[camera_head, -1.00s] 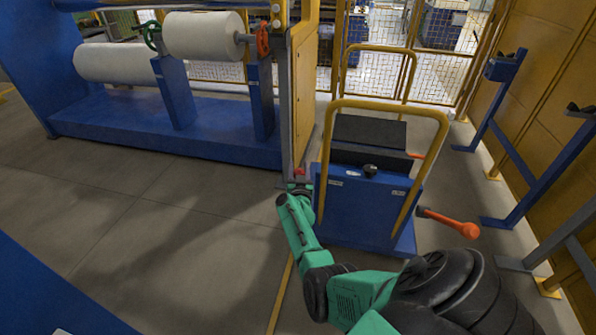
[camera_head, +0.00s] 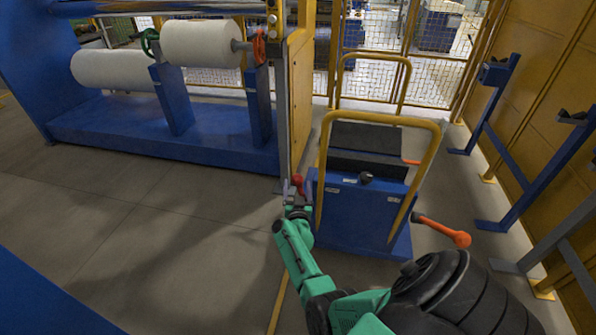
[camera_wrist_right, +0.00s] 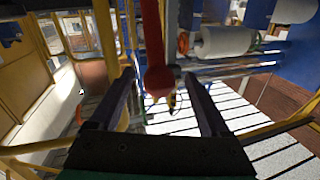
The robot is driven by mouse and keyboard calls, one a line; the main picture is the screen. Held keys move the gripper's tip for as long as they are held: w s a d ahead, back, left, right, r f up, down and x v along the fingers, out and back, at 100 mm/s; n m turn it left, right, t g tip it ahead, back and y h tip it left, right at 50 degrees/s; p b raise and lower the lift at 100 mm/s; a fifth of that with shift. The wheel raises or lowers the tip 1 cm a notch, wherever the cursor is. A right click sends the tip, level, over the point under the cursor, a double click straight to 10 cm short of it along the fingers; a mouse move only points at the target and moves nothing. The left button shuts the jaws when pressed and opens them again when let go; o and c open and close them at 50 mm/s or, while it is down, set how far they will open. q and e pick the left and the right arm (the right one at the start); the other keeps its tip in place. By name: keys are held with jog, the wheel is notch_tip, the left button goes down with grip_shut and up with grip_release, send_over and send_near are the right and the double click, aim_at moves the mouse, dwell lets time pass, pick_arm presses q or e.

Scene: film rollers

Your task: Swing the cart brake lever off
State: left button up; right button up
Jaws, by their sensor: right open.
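The blue cart (camera_head: 345,222) stands on the floor right of centre, with a yellow hoop handle (camera_head: 375,116). A red lever with a round red knob (camera_head: 298,182) is at its left side. In the right wrist view the red lever (camera_wrist_right: 152,35) comes down from the top, its round end between my fingers. My right gripper (camera_head: 297,192) is open around the red knob; I cannot tell whether either finger touches it. An orange lever (camera_head: 445,231) sticks out from the cart's right side. Which one is the brake lever is not marked. My left gripper is out of view.
A blue machine with white film rolls (camera_head: 200,43) stands at the left, and its yellow panel (camera_head: 301,95) is close behind my right gripper. Blue stands (camera_head: 497,140) and a yellow wall are at the right. The floor at left is free.

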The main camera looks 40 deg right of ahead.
jog(key=p+v, duration=0.4)
jog(key=v, duration=0.6)
jog(key=shift+d, duration=0.1)
jog(key=s+a+f+n+g+y, duration=0.2)
jog(key=s+a+f+n+y, duration=0.3)
jog(key=f, duration=0.5)
jog(key=s+a+f+n+g+y, duration=0.1)
jog(key=s+a+f+n+y, duration=0.2)
jog(key=s+a+f+y, duration=0.4)
jog(key=s+f+n+g, duration=0.2)
jog(key=s+f+g, duration=0.2)
jog(key=s, duration=0.8)
jog(key=s+a+f+n+g, duration=0.1)
jog(key=s+f+g, duration=0.4)
jog(key=s+f, duration=0.4)
jog(key=s, duration=0.3)
jog(key=shift+s+a+f+n+g, duration=0.25)
jog(key=shift+s+f+n+g, duration=0.05)
jog(key=shift+s+f+n, duration=0.1)
